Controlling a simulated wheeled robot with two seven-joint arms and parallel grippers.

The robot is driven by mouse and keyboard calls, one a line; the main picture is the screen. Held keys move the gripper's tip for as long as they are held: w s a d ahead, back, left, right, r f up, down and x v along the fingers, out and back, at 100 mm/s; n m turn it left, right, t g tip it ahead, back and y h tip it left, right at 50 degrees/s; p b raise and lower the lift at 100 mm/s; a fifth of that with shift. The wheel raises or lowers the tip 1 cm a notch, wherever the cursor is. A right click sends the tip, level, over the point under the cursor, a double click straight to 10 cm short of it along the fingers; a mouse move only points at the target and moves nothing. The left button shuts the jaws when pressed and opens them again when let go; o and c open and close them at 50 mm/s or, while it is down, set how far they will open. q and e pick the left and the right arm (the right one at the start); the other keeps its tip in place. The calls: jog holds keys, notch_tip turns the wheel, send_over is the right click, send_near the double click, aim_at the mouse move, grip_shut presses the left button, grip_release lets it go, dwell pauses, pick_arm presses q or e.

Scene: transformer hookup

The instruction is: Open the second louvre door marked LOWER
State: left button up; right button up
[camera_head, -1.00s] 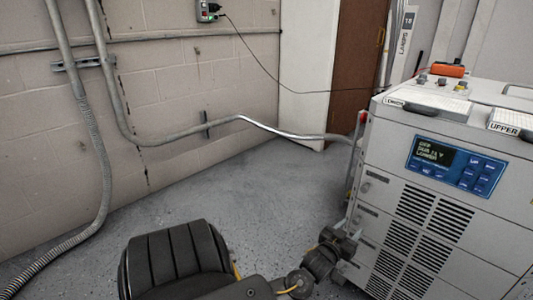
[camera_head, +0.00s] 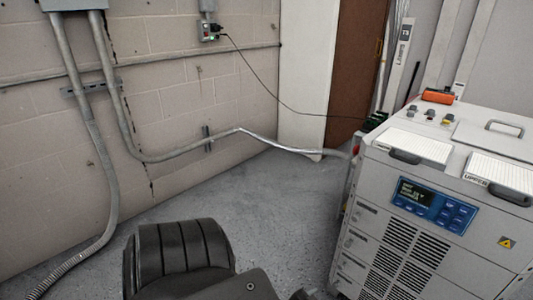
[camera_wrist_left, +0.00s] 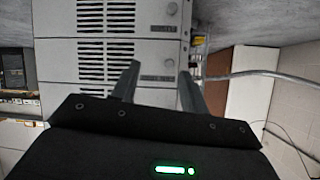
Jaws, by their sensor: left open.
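A grey cabinet (camera_head: 452,252) stands at the right in the head view. Two white ribbed louvre doors lie along its top front edge, each with a dark handle. The right door (camera_head: 502,171) bears a label reading UPPER. The left door (camera_head: 417,146) shows no label I can read, and both look closed. My left gripper (camera_wrist_left: 158,78) shows in the left wrist view, its two fingers apart and nothing between them. It points at the cabinet's front panels (camera_wrist_left: 118,48), which appear upside down. In the head view the left gripper is out of frame. My right gripper is not seen.
A blue control panel (camera_head: 434,206) and vent slots are on the cabinet front. An orange object (camera_head: 438,96) and a metal handle (camera_head: 505,126) sit on its top. A grey conduit (camera_head: 240,131) runs along the block wall to the cabinet.

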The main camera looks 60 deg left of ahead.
pick_arm(q)
jog(key=s+d+f+m+g+p, duration=0.1)
jog(key=s+d+f+g+p, duration=0.1)
jog(key=s+p, duration=0.2)
jog(key=s+d+f+g+h+p, duration=0.1)
jog(key=s+p, duration=0.4)
jog(key=s, duration=0.6)
jog(key=s+d+f+m+g+h+p, duration=0.1)
jog(key=s+d+f+g+p, duration=0.2)
jog(key=s, duration=0.5)
jog(key=shift+s+d+m+g+p, duration=0.15)
jog(key=shift+d+m+g+p, duration=0.2)
jog(key=shift+g+p, duration=0.65)
jog(key=shift+t, duration=0.3)
